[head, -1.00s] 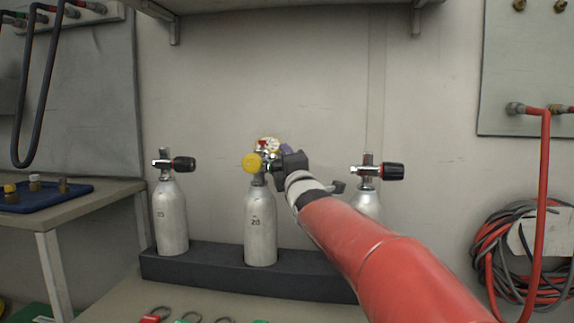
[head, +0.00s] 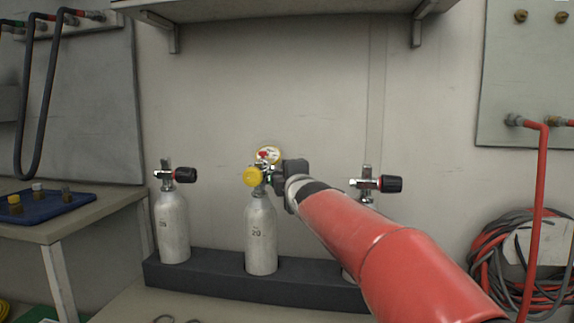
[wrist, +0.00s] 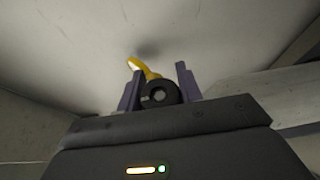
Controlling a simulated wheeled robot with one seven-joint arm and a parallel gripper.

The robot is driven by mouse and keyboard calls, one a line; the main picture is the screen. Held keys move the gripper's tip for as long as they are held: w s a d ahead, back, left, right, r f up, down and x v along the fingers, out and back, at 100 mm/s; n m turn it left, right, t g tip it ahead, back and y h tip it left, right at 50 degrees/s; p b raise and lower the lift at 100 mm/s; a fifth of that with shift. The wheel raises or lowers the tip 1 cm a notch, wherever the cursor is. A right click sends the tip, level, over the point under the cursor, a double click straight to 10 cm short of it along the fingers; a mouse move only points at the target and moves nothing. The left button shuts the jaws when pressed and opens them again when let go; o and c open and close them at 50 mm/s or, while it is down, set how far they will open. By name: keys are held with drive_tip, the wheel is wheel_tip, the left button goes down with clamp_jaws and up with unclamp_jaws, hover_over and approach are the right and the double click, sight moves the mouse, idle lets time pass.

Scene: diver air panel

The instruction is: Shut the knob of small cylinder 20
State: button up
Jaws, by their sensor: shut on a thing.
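Small cylinder 20 (head: 261,232) is a silver bottle, upright in the middle of the dark rack. Its valve has a yellow round cap (head: 252,177) at the left and a yellow-rimmed gauge (head: 268,155) behind. My gripper (head: 279,175) reaches in from the right at its valve. In the head view my gripper hides the knob. In the wrist view the black round knob (wrist: 160,93) sits between the two purple fingers, with a yellow part behind it. My gripper is shut on this knob.
A shelf (head: 300,12) hangs above. A blue tray (head: 50,207) lies left; hoses (head: 490,250) hang right.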

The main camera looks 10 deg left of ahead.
drive_tip(key=m+g+h+p, duration=0.1)
drive_tip(key=g, duration=0.1)
drive_tip(key=f+m+g+h+p, duration=0.1)
drive_tip(key=g+p, duration=0.1)
drive_tip(key=g, duration=0.1)
drive_tip(key=shift+s+f+m+g+h, duration=0.15)
drive_tip(key=shift+s+m+g, duration=0.05)
drive_tip(key=shift+g, duration=0.8)
drive_tip(key=shift+s+f+m+g+h, duration=0.15)
drive_tip(key=shift+m+g, duration=0.05)
drive_tip(key=shift+g, duration=0.8)
drive_tip(key=o, duration=1)
drive_tip(key=shift+v, duration=3.9)
